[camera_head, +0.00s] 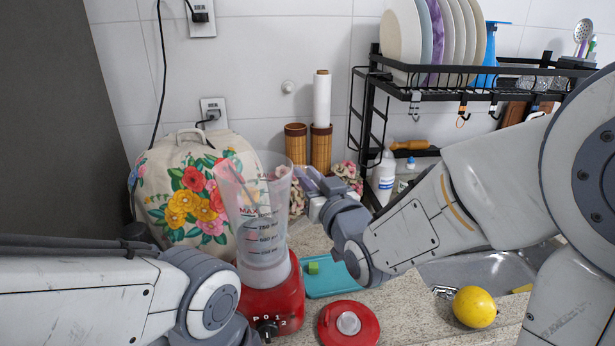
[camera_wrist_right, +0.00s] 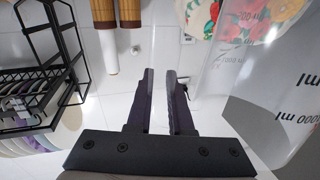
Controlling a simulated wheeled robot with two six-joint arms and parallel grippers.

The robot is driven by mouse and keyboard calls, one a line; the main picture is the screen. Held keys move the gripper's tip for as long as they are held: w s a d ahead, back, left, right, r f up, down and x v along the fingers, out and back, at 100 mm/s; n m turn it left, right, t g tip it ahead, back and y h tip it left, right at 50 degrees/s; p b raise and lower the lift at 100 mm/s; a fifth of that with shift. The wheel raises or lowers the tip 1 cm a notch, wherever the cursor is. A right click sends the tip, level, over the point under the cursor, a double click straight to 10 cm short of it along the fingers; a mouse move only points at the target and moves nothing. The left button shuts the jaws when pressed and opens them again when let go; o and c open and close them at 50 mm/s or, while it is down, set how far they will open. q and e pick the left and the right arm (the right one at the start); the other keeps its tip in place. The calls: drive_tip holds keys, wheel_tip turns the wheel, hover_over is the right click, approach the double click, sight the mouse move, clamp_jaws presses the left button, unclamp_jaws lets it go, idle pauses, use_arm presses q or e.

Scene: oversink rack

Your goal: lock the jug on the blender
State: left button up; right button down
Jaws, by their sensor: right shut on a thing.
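The clear jug (camera_head: 262,215) with printed measuring marks stands on the red blender base (camera_head: 272,295), which has a dark knob at its front. I cannot tell whether the jug is locked. My right gripper (camera_head: 312,187) is at the upper right side of the jug. In the right wrist view its fingers (camera_wrist_right: 161,85) are close together on a clear part, apparently the jug's handle, and the jug wall (camera_wrist_right: 255,100) is to the right. My left arm comes in at the lower left, beside the base; its fingers are not seen.
A red lid (camera_head: 348,324) lies on the counter right of the base. A teal board (camera_head: 335,283) with a green piece (camera_head: 313,268) lies behind it. A floral cover (camera_head: 160,195) stands behind the jug. The black dish rack (camera_head: 440,93) and sink with a yellow fruit (camera_head: 474,307) are at right.

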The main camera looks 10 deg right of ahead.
drive_tip(key=shift+s+d+f+m+h+b, duration=0.1)
drive_tip(key=shift+s+f+m+h+b, duration=0.1)
drive_tip(key=shift+s+m+h+b, duration=0.25)
drive_tip(key=shift+s+d+f+m+h+b, duration=0.1)
drive_tip(key=shift+f+m+h+b, duration=0.2)
drive_tip(key=shift+b, duration=0.35)
drive_tip(key=shift+r, duration=0.1)
drive_tip(key=c, duration=0.7)
unclamp_jaws()
drive_tip(key=shift+c, duration=0.2)
drive_tip(key=shift+r, duration=0.15)
drive_tip(key=o, duration=0.3)
drive_tip(key=shift+o, duration=0.2)
drive_tip(key=shift+r, duration=0.1)
drive_tip(key=shift+n, duration=0.25)
